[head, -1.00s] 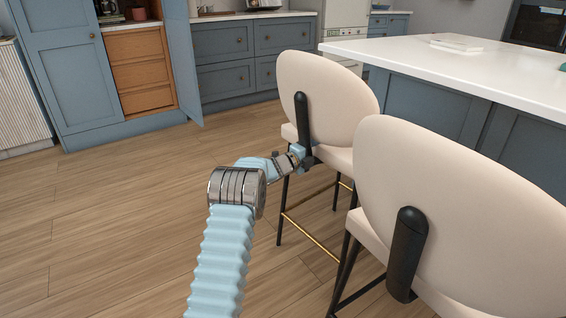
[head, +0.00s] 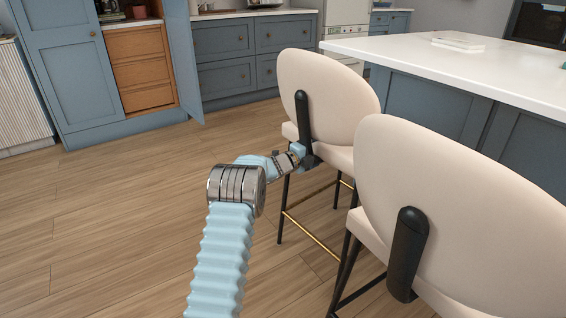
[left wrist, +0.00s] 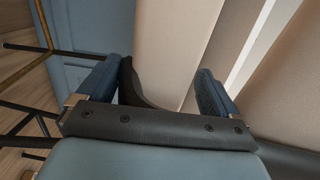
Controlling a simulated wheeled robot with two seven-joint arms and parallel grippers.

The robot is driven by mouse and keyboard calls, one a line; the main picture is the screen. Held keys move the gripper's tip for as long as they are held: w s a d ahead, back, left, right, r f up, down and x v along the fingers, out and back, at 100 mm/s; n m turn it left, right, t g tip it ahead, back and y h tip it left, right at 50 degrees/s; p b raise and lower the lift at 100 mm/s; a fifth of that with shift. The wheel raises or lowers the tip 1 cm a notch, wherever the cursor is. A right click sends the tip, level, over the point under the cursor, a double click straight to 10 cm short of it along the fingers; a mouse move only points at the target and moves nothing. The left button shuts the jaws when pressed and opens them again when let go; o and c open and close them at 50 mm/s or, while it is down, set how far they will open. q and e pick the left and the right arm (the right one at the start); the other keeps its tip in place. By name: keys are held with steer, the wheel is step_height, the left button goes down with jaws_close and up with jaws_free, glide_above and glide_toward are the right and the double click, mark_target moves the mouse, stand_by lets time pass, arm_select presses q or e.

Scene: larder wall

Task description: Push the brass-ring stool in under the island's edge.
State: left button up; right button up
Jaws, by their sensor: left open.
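The brass-ring stool (head: 322,92) has a cream back and seat, a black back bracket (head: 303,118), black legs and a brass foot rail (head: 312,236). It stands upright beside the island (head: 480,66), its back toward me. My left gripper (head: 308,156) is at the lower end of the bracket, behind the seat. In the left wrist view the gripper (left wrist: 165,88) is open, its two blue fingers apart, with the black bracket (left wrist: 135,82) and cream upholstery (left wrist: 178,45) between and beyond them. Whether it touches the stool I cannot tell. My right gripper is not in view.
A second cream stool (head: 470,215) stands close at the right front, its black bracket (head: 407,252) facing me. Wooden floor (head: 110,230) is clear on the left. Blue cabinets (head: 225,60) line the back, one cabinet door (head: 182,60) standing open.

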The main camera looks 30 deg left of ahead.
arm_select(q)
steer(key=b+v, duration=0.4)
steer(key=v, duration=0.7)
steer(key=shift+s+b, duration=0.3)
steer(key=shift+b, duration=0.1)
